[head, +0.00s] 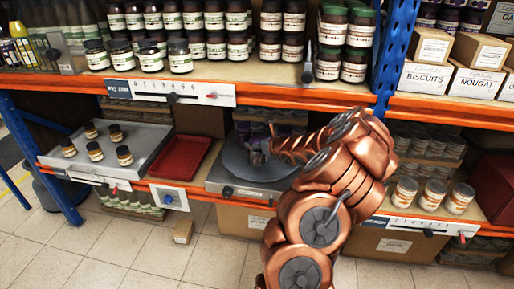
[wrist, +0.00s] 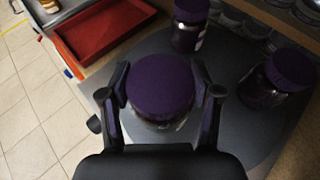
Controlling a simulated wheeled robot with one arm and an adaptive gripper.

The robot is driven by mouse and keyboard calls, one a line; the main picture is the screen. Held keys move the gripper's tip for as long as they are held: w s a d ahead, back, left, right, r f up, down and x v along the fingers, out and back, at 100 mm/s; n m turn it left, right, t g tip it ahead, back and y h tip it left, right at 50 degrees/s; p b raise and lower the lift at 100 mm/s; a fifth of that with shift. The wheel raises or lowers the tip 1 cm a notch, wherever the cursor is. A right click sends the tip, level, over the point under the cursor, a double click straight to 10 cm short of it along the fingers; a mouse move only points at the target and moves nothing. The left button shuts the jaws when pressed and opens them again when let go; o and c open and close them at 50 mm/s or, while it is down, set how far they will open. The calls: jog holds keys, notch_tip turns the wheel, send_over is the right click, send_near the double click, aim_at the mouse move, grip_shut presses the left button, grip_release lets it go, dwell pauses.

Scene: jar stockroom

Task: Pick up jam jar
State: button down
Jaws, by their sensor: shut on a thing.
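A jar with a dark purple lid (wrist: 160,86) stands between the fingers of my gripper (wrist: 161,80) in the wrist view. I take it for the jam jar. The fingers press on both sides just around the lid, and my gripper is shut on it. The jar's body is mostly hidden under the lid. It is over a round dark grey plate (wrist: 228,120); I cannot tell whether it touches it. In the head view my gripper (head: 264,150) is small over this round plate (head: 242,170) on the lower shelf, and the arm hides part of the plate.
Two more purple-lidded jars stand close by, one behind (wrist: 191,22) and one at the right (wrist: 275,78). A red tray (head: 181,156) lies left of the plate. Farther left, a grey tray (head: 106,170) holds several small jars. An orange shelf edge (head: 270,97) runs above.

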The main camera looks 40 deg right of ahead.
jog(key=s+a, duration=0.2)
jog(key=s, duration=0.5)
jog(key=s+a+r, duration=0.1)
jog(key=s+a, duration=0.1)
jog(key=s, duration=0.6)
jog(key=shift+a+r, duration=0.15)
jog(key=shift+a, duration=0.2)
